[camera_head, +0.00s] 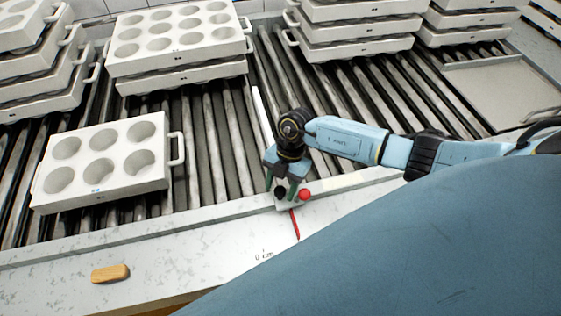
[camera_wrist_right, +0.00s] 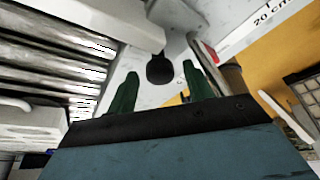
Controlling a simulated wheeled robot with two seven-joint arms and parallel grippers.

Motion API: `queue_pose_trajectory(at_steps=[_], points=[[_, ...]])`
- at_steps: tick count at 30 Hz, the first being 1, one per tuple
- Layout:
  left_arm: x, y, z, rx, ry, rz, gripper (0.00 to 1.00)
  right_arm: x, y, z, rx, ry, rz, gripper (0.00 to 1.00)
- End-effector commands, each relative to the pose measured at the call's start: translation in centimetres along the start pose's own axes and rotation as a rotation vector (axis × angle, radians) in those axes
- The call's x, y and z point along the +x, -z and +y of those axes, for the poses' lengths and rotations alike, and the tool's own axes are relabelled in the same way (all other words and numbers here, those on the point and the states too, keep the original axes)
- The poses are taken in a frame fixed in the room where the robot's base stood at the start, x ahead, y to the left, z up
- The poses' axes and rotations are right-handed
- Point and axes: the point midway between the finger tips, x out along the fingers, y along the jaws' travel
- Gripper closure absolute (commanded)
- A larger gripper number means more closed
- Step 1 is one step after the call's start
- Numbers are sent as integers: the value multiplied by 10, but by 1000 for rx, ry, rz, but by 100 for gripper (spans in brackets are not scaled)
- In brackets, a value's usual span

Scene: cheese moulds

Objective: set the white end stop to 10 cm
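The white end stop shows in the head view as a long white bar (camera_head: 261,112) across the rollers. Near the front rail is its white carriage (camera_head: 288,206), with a black knob (camera_head: 280,193), a red knob (camera_head: 304,194) and a red pointer (camera_head: 295,224). A "0 cm" mark (camera_head: 264,255) lies left of the pointer tip. My right gripper (camera_head: 281,187) is over the carriage. In the right wrist view its green fingers (camera_wrist_right: 161,72) are apart, with the black knob (camera_wrist_right: 159,70) seen between them; contact cannot be told. My left gripper is out of view.
A six-hole mould (camera_head: 103,161) lies on the rollers at left. Stacked moulds (camera_head: 178,45) stand behind, with more stacks (camera_head: 355,30) at the back right. A wooden piece (camera_head: 110,273) lies on the front ledge (camera_head: 190,262). A "20 cm" mark (camera_wrist_right: 271,17) shows in the wrist view.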

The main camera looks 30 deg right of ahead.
Motion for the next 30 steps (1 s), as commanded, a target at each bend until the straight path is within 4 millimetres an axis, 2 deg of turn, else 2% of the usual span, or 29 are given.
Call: queue_pose_trajectory(at_steps=[8, 11, 21, 25, 30], points=[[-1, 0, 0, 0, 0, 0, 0, -7, 0, 1, 0, -2, -1, 49], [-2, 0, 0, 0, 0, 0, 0, -22, -1, 1, 0, -3, -3, 49], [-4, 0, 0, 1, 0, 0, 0, -97, -1, 1, -1, -3, -3, 49], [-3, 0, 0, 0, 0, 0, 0, -118, 0, 1, -1, -3, -2, 49], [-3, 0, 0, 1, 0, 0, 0, -132, 0, 0, 0, 0, 0, 49]])
